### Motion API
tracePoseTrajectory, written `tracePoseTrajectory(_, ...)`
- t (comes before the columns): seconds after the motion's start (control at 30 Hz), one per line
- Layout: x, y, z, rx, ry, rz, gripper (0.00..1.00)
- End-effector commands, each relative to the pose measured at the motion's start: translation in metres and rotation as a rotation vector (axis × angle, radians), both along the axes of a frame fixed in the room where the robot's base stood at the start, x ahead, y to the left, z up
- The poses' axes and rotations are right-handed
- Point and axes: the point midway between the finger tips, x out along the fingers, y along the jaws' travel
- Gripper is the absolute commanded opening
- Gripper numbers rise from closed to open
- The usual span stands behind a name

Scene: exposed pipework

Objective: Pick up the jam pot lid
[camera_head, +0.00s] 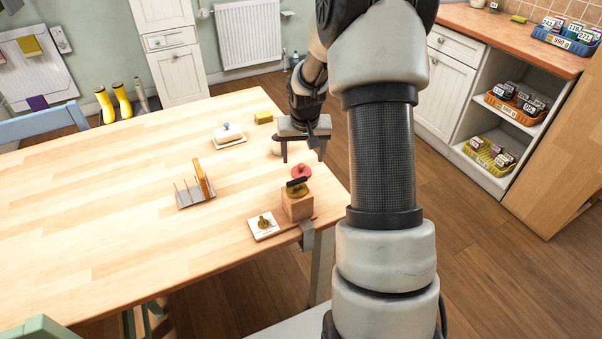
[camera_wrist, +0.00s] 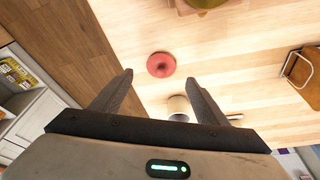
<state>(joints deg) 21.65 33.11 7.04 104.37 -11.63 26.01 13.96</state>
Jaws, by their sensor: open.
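A round red lid with a darker centre, which I take as the jam pot lid (camera_head: 301,171), lies on the table near its right edge. In the wrist view the lid (camera_wrist: 160,65) shows whole, just beyond and between the fingertips. My gripper (camera_head: 303,159) points down over the table, open, with nothing between its fingers. It appears above the table, and its exact height over the lid is unclear.
A wooden block (camera_head: 297,206) with a brass and black piece on top stands close in front of the lid. A white card (camera_head: 262,226) with a brass piece lies beside it. A toast rack (camera_head: 196,192) and butter dish (camera_head: 229,136) stand left. The left tabletop is clear.

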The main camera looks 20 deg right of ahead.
Motion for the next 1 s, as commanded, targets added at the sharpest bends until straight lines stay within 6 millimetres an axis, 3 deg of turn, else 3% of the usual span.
tracePoseTrajectory(0.23,0.006,-0.002,-0.018,0.000,0.000,0.000,0.68)
tracePoseTrajectory(0.5,0.019,-0.005,-0.055,0.000,0.001,0.000,0.68)
tracePoseTrajectory(0.83,0.022,-0.006,-0.060,0.000,-0.001,-0.001,0.68)
tracePoseTrajectory(1.0,0.021,-0.006,-0.060,0.000,-0.001,0.000,0.41)
